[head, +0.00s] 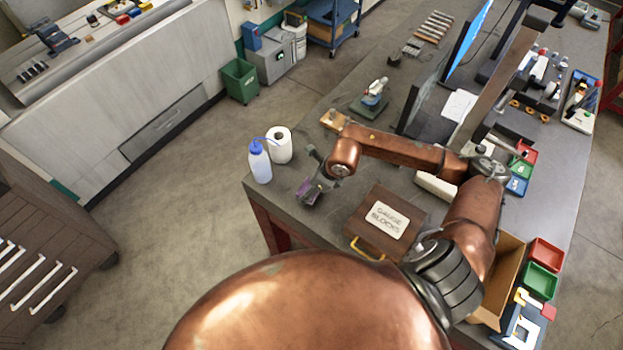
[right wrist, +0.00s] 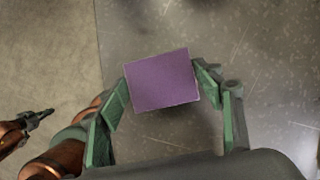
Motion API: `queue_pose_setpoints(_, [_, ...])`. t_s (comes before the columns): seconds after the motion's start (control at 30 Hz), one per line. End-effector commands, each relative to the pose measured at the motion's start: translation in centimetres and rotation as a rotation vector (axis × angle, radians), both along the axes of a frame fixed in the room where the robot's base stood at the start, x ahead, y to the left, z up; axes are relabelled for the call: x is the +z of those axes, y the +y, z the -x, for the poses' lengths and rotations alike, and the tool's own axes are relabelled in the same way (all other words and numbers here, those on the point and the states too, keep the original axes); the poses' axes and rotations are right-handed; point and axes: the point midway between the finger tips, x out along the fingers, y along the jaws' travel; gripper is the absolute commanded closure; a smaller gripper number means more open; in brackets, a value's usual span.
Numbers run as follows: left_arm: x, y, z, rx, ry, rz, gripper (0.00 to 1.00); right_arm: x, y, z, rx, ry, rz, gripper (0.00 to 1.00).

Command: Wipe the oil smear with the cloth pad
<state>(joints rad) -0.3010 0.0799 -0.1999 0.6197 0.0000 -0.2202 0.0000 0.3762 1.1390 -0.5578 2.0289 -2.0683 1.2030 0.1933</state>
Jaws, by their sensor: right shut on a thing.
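The cloth pad is a flat purple square (right wrist: 160,80), and it also shows small and partly covered in the head view (head: 305,187). My right gripper (head: 312,188) is shut on it near the table's front left corner. In the right wrist view its green fingers (right wrist: 160,95) flank the pad on both sides. I cannot tell whether the pad touches the table. A faint darker patch shows on the grey top around the pad; I cannot tell if it is the oil smear. What seems to be my left gripper (right wrist: 36,119) shows at the left of the wrist view, its jaws unclear.
A white bottle with a blue cap (head: 259,162) and a white paper roll (head: 280,145) stand left of my right gripper. A brown gauge block box (head: 370,238) lies to its right. The tabletop (head: 290,208) ends close by on the left.

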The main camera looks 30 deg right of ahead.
Motion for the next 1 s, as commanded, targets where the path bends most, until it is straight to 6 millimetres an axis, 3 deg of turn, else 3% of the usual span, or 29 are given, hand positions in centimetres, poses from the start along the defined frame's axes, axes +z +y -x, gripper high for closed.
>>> queue_pose_setpoints(0.53, [2.2, 0.0, -0.4, -0.001, -0.005, 0.000, 1.00, 5.0, 0.5, -0.2, 0.010, 0.001, 0.000, 0.62])
queue_pose_setpoints(1.0, [2.3, 0.0, -0.4, -0.001, -0.005, 0.001, 1.00, 5.5, 0.5, -0.2, 0.012, 0.003, 0.000, 0.62])
